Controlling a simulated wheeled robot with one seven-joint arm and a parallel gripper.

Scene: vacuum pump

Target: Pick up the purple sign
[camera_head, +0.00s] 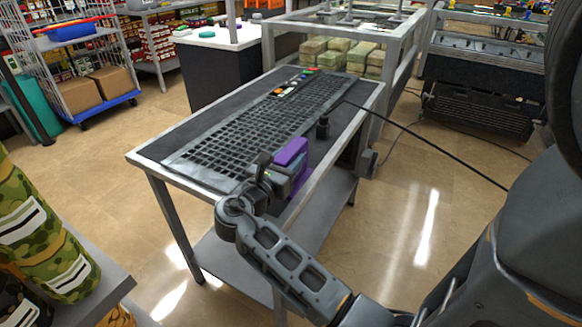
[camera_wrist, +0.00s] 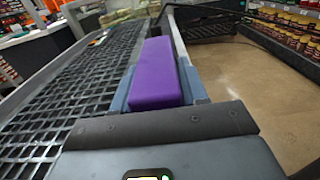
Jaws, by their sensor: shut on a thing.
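The purple sign (camera_head: 291,152) is a purple block at the near right end of the grey table (camera_head: 140,160), beside the black grid. My gripper (camera_head: 290,168) is at the block, with its fingers on both sides of it. In the wrist view the purple sign (camera_wrist: 155,75) stands out between the two grey-blue fingers of my gripper (camera_wrist: 157,95), which are shut on it. The block's lower part is hidden by the gripper, and I cannot tell whether it touches the tabletop.
A small black knob-like part (camera_head: 323,128) stands on the table just behind the block. The black grid (camera_head: 255,130) fills most of the tabletop. A black cable (camera_head: 430,145) runs off to the right. Camouflage-patterned bags (camera_head: 40,230) are at the left front. Open floor lies right of the table.

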